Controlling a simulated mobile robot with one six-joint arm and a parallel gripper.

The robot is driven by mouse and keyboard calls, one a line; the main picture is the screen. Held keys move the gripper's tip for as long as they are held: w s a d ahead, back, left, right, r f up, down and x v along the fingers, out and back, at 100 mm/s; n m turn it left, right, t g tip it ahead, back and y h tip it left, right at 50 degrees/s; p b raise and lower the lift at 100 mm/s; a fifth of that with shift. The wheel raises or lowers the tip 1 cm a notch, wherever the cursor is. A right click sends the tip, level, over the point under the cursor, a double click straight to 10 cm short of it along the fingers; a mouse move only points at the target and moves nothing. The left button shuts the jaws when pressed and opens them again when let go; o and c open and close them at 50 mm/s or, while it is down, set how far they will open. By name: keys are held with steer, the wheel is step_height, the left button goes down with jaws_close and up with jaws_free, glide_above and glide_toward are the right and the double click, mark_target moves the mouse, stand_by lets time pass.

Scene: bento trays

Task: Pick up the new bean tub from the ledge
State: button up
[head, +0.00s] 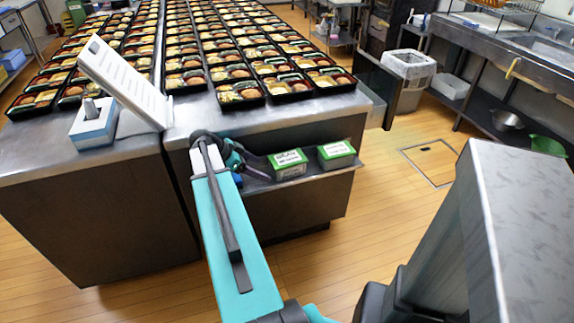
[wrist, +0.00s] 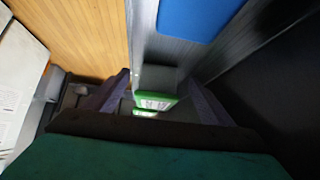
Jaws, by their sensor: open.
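Two green-lidded tubs with white labels sit on the metal ledge (head: 318,176) at the counter's side. I cannot read the labels, so I cannot tell which one is the new bean tub. The nearer tub (head: 289,164) is just right of my gripper (head: 258,168); the farther tub (head: 337,154) is further right. In the wrist view, my gripper (wrist: 163,92) is open, its fingers apart. Nothing appears held.
Blue item (wrist: 195,16) lies on the ledge by my gripper. The steel counter (head: 300,113) above bears many filled bento trays (head: 237,96). A white slanted panel (head: 122,80) and grey-blue box (head: 94,124) stand at its left corner. Wooden floor right of the ledge is open.

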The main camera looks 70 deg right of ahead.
mark_target(282, 159)
steer(key=s+d, duration=0.3)
steer(key=s+d+p, duration=0.1)
steer(key=s+d, duration=0.2)
steer(key=shift+s+d, duration=0.1)
steer(key=shift+s, duration=0.15)
steer(key=shift+s+d, duration=0.35)
steer(key=shift+p+x, duration=0.4)
steer(key=shift+x, duration=2.15)
steer(key=shift+c, duration=0.5)
steer(key=c, duration=1)
steer(key=shift+o, duration=0.2)
steer(key=shift+r, duration=0.1)
